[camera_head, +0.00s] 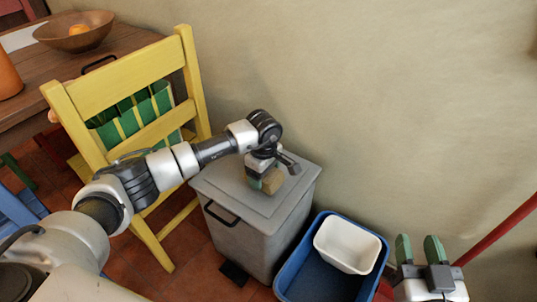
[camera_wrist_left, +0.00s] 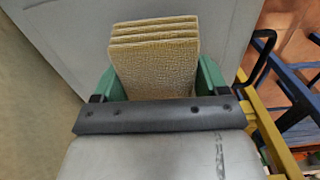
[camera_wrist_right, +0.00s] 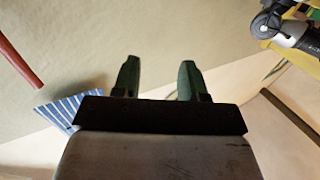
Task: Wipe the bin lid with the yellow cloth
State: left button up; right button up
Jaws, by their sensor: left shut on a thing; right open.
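The grey bin lid (camera_head: 222,184) tops a grey bin (camera_head: 250,243) with a dark handle on its front. The folded yellow cloth (camera_head: 271,181) is at the middle of the lid, under my left gripper (camera_head: 262,180). In the left wrist view the cloth (camera_wrist_left: 155,62) sits between the green fingers of the left gripper (camera_wrist_left: 155,80), shut on it, with the grey lid (camera_wrist_left: 75,35) beyond. I cannot tell whether the cloth touches the lid. My right gripper (camera_head: 419,250) is open and empty at the lower right; it also shows in the right wrist view (camera_wrist_right: 157,80).
A yellow chair (camera_head: 130,80) with a green and yellow item stands left of the bin, by a wooden table (camera_head: 120,38). A blue tub (camera_head: 325,285) holding a white container (camera_head: 347,243) stands right of the bin. A red pole (camera_head: 500,229) leans near my right gripper. The wall is behind.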

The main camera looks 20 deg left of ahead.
pick_arm(q)
jog(key=shift+r+p, duration=0.45)
jog(key=shift+r, duration=0.35)
jog(key=shift+r+p, duration=0.3)
jog(key=shift+r, duration=0.2)
jog(key=shift+r+p, duration=0.45)
jog(key=shift+r, duration=0.15)
jog(key=shift+r+p, duration=0.4)
jog(key=shift+r, duration=0.25)
pick_arm(e)
jog(key=s+d+f+g+h, duration=0.2)
jog(key=s+d+f+g, duration=0.1)
jog(key=s+f+g, duration=0.3)
jog(key=shift+s+f+m+g+h, duration=0.3)
jog(key=shift+s+f+g, duration=0.05)
jog(key=shift+f+g, duration=1.15)
jog(key=shift+d+r, duration=0.1)
